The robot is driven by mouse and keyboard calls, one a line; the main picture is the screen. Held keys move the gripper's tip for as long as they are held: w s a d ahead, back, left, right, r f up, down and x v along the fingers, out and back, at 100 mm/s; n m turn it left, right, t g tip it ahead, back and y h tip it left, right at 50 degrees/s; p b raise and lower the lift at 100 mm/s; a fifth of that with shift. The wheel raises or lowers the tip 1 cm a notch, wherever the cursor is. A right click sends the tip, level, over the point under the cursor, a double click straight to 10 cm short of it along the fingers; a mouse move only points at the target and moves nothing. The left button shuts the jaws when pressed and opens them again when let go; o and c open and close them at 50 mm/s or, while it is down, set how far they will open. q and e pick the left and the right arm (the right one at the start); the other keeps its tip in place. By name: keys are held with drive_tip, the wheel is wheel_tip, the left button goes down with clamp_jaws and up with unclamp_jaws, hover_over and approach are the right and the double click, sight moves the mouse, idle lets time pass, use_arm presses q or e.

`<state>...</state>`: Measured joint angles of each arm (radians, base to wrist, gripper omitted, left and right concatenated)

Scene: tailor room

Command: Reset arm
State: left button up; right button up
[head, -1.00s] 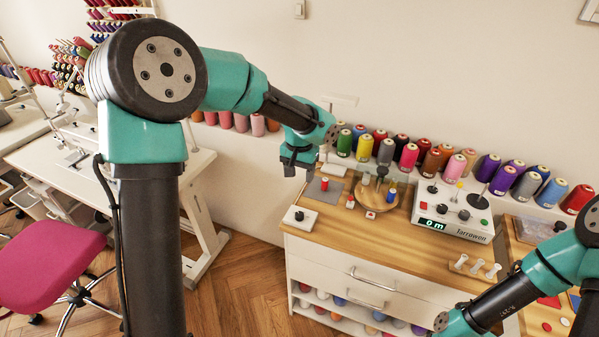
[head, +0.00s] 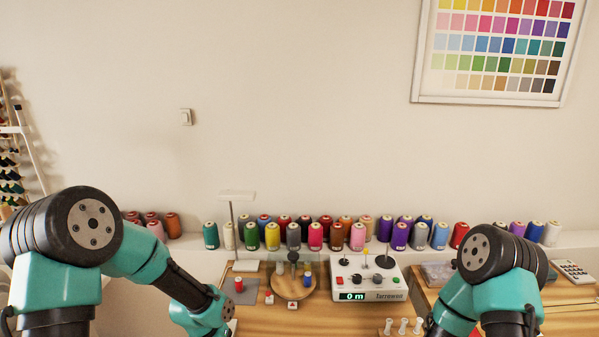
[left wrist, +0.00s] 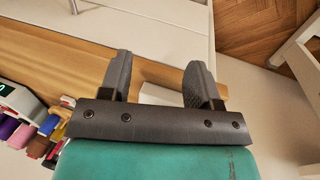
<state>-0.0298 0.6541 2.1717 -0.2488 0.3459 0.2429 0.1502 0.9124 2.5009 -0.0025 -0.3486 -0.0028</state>
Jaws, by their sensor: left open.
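My left gripper (left wrist: 158,84) shows in the left wrist view with its two dark fingers spread apart and nothing between them. It is over the wooden table edge, with a white drawer front and the floor beyond. In the head view my left arm comes in from the lower left, and its gripper is out of the frame. My right arm is at the lower right of the head view, and its gripper is below the frame.
Several thread cones stand along the back ledge. A colour chart (head: 497,50) hangs on the wall.

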use_arm(q)
drive_tip(key=s+f+n+t, duration=0.1)
drive_tip(key=s+f+n, duration=0.1)
drive_tip(key=s+f, duration=1.1)
drive_tip(key=shift+s+a+f+h, duration=0.35)
drive_tip(key=shift+s+h, duration=0.05)
drive_tip(key=shift+s, duration=0.7)
